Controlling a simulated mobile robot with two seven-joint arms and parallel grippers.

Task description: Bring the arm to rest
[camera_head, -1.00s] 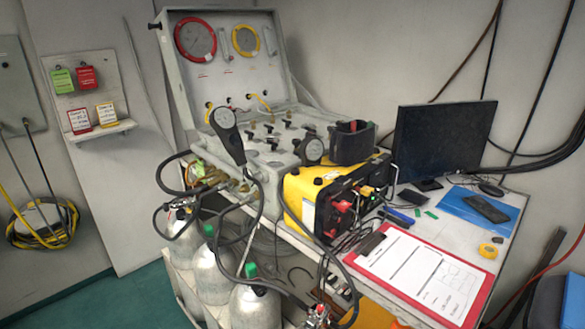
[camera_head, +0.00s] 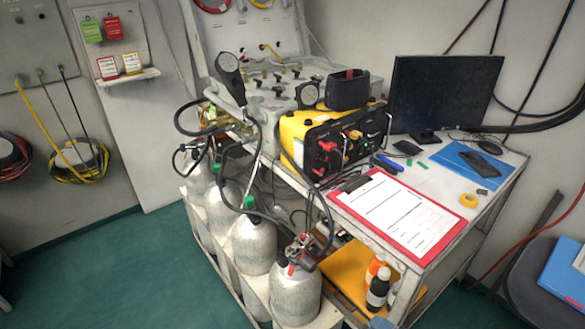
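Neither of my arms nor either gripper shows in the head view. The diver air panel (camera_head: 247,38) stands at the upper middle, its gauges cut off by the top edge. Hoses run from it down to several grey cylinders (camera_head: 255,245) in a rack at its left and front. A black handset (camera_head: 229,70) stands at the panel's left front. A yellow and black unit (camera_head: 309,137) sits on the bench in front of the panel.
A red clipboard (camera_head: 406,213) lies on the bench top (camera_head: 494,196), near a dark monitor (camera_head: 443,95) and a blue folder (camera_head: 456,157). Bottles (camera_head: 378,287) stand on a shelf below. A chair (camera_head: 525,285) is at lower right. Green floor (camera_head: 110,268) is clear at lower left.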

